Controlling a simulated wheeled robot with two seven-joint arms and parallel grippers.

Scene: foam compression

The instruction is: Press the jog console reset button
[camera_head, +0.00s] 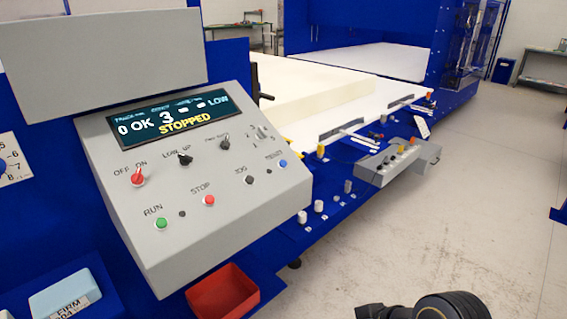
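A large grey sloped console (205,185) stands at the left, its dark display (165,117) reading "STOPPED" in yellow. On its face are a green RUN button (161,223), a red STOP button (209,200), a dark JOG button (249,180) and a blue button (283,163) whose small label looks like RESET. A smaller grey box (398,163) with several small coloured controls sits on the machine's edge to the right; its labels are too small to read. Neither gripper shows; only a dark part of my arm is at the bottom edge, apart from both consoles.
A red open bin (224,293) sits below the console, with a pale blue block (66,293) marked FIRM at lower left. Small white knobs (306,217) line the edge. The floor (470,220) at right is clear.

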